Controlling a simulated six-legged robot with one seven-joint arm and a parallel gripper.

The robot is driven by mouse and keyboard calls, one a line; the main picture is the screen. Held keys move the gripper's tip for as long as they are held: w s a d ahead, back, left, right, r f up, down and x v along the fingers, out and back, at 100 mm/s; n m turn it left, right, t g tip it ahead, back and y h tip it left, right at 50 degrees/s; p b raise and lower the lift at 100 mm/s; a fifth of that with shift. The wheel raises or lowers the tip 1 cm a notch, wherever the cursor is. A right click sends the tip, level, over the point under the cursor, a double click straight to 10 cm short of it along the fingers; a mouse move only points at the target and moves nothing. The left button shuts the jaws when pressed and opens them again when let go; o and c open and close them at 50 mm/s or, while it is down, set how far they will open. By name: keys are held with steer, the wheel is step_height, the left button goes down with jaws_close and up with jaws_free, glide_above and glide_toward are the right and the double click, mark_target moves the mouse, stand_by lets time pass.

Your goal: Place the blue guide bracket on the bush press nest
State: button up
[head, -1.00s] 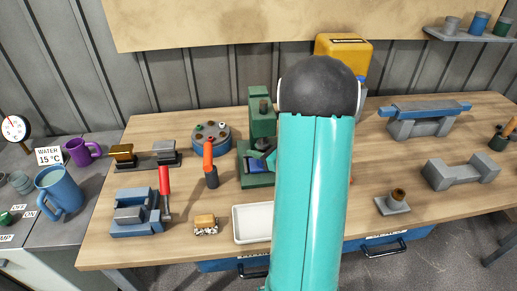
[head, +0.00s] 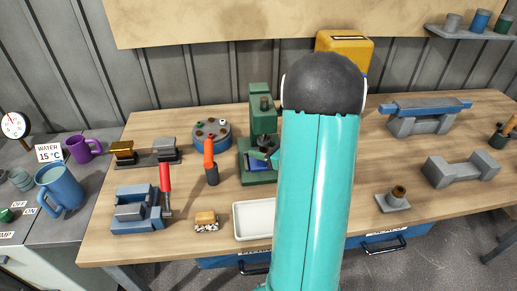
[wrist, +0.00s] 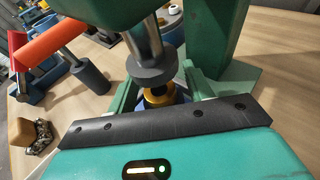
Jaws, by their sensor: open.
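The green bush press (head: 263,112) stands near the middle of the bench, and its ram (wrist: 145,45) comes down close above the nest in the wrist view. The blue guide bracket (wrist: 168,108) sits low under the ram, with a brass-coloured bush ring (wrist: 156,95) at it; its blue also shows at the press base (head: 262,163) in the head view. My gripper (wrist: 158,86) is open, with a pale green finger on each side of the bracket. I cannot tell whether the fingers touch it. My palm hides the bracket's near part, and the nest is mostly covered.
A round carousel (head: 211,134) stands behind left. Bench right of my arm has grey stands (head: 460,172).

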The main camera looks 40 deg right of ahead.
steer(key=v, duration=1)
steer(key=shift+s, duration=0.25)
steer(key=w+a+r+n+g+y, duration=0.1)
steer(key=a+r+n+g+y, duration=0.25)
steer(key=a+n, duration=0.65)
steer(key=w+a+r+n+g+y, duration=0.1)
steer(key=a+r+n+g+y, duration=0.3)
steer(key=a, duration=0.9)
steer(key=s+a+r+n+h, duration=0.3)
steer(key=a+n+h, duration=0.2)
steer(key=n, duration=0.5)
steer(key=s+a+r+n+g+h, duration=0.1)
steer(key=s+a+n+h, duration=0.3)
steer(key=n, duration=0.5)
steer(key=shift+s+a+r+n+h, duration=0.2)
steer(key=shift+a+r+n+h, duration=0.2)
steer(key=shift+a+r+h, duration=0.4)
steer(key=shift+d+r, duration=0.1)
steer(key=shift+d, duration=0.1)
steer(key=shift+c, duration=0.2)
steer(key=shift+c, duration=1.4)
